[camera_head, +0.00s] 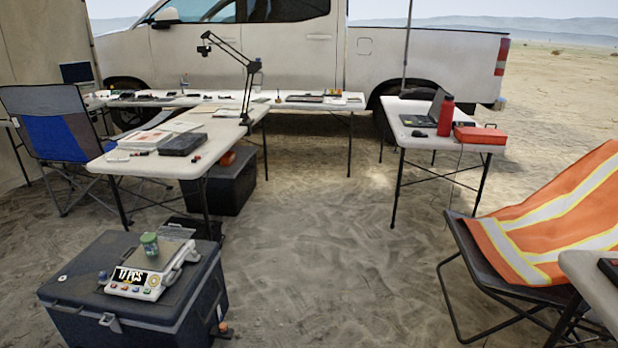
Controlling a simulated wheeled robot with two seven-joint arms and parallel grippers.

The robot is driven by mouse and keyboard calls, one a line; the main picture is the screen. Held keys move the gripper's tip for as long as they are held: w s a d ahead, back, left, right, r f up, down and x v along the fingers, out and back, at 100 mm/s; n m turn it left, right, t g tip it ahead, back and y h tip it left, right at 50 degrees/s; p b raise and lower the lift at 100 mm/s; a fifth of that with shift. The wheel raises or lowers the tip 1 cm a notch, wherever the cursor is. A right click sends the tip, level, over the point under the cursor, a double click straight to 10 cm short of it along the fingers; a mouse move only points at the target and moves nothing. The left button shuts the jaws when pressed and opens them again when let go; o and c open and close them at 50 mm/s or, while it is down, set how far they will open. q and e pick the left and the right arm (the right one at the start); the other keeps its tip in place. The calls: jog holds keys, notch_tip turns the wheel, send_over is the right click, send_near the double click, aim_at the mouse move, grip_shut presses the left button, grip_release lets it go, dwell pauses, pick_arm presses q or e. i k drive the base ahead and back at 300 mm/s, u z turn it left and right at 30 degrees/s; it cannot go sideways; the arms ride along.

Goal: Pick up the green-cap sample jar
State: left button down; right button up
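The green-cap sample jar (149,243) stands upright at the left rear of the scale (142,278), on or against its flat metal plate. The scale rests on the lid of a dark grey cooler box (75,282) in the lower left. The scale has a lit display and coloured buttons on its front. Neither of my grippers shows in the head view.
A small blue-topped item (103,276) sits left of the scale. A white table (140,168) with papers and a dark case stands behind. A folding chair with an orange vest (555,225) is at right. The sandy floor between is clear.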

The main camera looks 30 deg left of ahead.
aim_at(152, 250)
jog(key=i, duration=2.7)
jog(key=u, duration=4)
jog(key=i, duration=1)
jog(key=z, duration=0.05)
